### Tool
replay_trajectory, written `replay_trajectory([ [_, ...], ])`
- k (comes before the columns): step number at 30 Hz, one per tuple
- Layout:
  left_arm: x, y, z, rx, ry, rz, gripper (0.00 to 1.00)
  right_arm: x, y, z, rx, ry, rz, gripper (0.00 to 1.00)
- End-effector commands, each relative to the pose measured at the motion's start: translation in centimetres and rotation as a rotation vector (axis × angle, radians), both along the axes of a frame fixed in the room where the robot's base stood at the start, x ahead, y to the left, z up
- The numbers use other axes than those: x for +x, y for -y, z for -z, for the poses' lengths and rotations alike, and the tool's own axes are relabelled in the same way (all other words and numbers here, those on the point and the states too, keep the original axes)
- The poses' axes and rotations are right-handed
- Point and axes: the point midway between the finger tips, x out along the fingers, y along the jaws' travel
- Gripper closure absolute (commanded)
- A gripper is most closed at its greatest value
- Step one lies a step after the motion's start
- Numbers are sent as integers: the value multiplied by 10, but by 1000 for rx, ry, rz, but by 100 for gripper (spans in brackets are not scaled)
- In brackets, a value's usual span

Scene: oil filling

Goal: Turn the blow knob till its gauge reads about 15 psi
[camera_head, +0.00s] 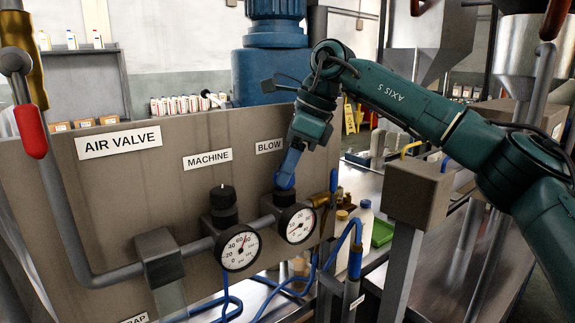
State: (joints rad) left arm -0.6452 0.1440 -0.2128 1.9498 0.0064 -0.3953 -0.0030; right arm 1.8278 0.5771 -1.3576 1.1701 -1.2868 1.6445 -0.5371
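The blow gauge (298,224) is a round white dial with a black rim, below the BLOW label (269,146) on the panel. Its needle is too small to read surely. The blow knob (284,198) is black and stands just above that gauge; its upper part is hidden behind my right gripper. My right gripper (285,181) points down with its blue fingertips at the top of the knob. The gap between the fingers does not show, so I cannot tell whether they grip it. My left gripper is not in view.
The machine knob (223,197) and machine gauge (239,248) stand close to the left. A red-handled lever (30,131) is at the far left. A grey pipe (112,279) runs along the panel (130,190). Blue hoses (356,248) hang at the lower right.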

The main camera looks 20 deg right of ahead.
Motion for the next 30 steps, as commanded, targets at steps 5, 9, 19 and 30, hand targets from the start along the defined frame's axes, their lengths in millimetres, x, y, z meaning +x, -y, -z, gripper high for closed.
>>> replay_trajectory([
  [5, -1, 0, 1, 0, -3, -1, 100, 0, 0, 0, 0, 0, 0, 76],
  [9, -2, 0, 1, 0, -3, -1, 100, 0, 0, 0, 0, 1, 0, 86],
  [19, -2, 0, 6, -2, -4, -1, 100, -1, 0, 1, 0, 2, 57, 86],
  [30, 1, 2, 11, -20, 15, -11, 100, -2, -2, 2, 0, 3, 333, 86],
])
